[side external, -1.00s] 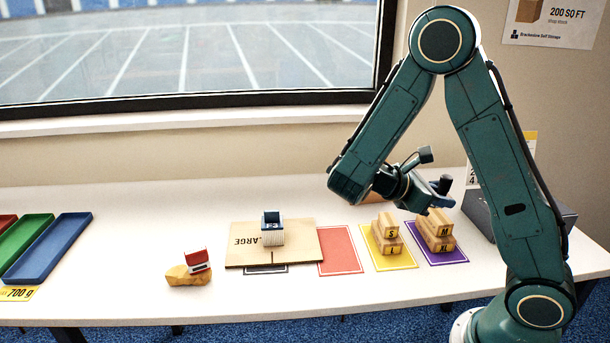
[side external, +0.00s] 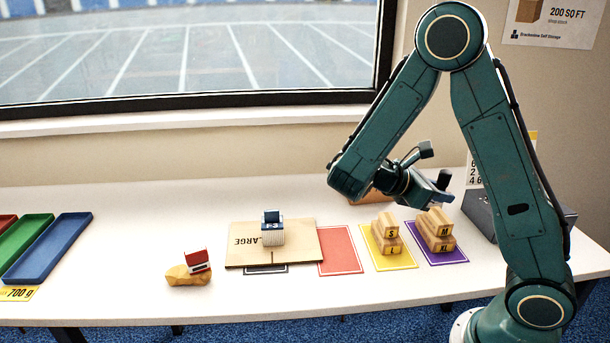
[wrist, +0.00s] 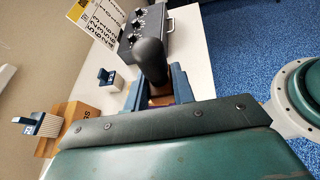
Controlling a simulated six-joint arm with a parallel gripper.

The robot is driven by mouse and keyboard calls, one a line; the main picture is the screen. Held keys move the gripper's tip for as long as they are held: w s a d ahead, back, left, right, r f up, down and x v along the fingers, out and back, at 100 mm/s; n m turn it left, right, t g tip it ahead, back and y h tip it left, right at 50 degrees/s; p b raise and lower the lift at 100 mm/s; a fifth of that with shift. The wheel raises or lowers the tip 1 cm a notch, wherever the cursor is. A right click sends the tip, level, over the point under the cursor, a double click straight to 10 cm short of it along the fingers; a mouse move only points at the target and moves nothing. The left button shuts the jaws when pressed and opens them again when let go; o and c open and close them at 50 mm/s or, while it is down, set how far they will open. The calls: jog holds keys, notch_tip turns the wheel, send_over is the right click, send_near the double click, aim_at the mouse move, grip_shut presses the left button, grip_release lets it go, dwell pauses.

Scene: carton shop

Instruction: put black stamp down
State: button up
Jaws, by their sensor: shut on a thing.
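My gripper (side external: 432,192) is in the air at the right of the table, above the purple mat (side external: 462,256) and its wooden blocks. It is shut on the black stamp (side external: 446,182). In the wrist view, the stamp's rounded black handle (wrist: 150,62) stands between the blue fingers of my gripper (wrist: 156,90). The stamp's lower end is mostly hidden. A dark mat (side external: 265,269) shows only along its front edge, under the cardboard sheet marked LARGE (side external: 300,245). A red mat (side external: 340,249) lies bare beside it.
A blue-and-white device (side external: 272,232) stands on the cardboard. Wooden blocks sit on the yellow mat (side external: 404,262) and purple mat. A grey box with knobs (wrist: 145,38) is at right. The left middle is clear.

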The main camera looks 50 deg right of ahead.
jog(key=w+a+f+n+t+h, duration=0.1)
jog(key=w+f+n+t, duration=0.1)
jog(key=w+n+t, duration=0.45)
jog(key=w+a+f+n+t, duration=0.1)
jog(key=w+f+n+t, duration=0.1)
jog(key=w+n+t, duration=0.5)
jog(key=w+a+r+n+t+y, duration=0.1)
jog(key=w+a+n+t+y, duration=0.6)
jog(key=w+a, duration=0.5)
jog(key=shift+a+r+n+y, duration=0.3)
jog(key=shift+a+n+y, duration=0.25)
jog(key=shift+a, duration=1.1)
jog(key=shift+w+d, duration=0.1)
jog(key=w+d+f+m+g+h, duration=0.1)
jog(key=w+d+f, duration=0.2)
jog(key=d, duration=0.4)
jog(key=w+d+f+m+g+h, duration=0.1)
jog(key=w+d+f+m+h, duration=0.1)
jog(key=w+d, duration=0.3)
jog(key=w+d+f+m+g+h, duration=0.1)
jog(key=w+d+f, duration=0.3)
jog(key=d, duration=0.7)
jog(key=shift+w+f+m+h, duration=0.3)
jog(key=shift+w+h, duration=0.1)
jog(key=shift+h, duration=0.35)
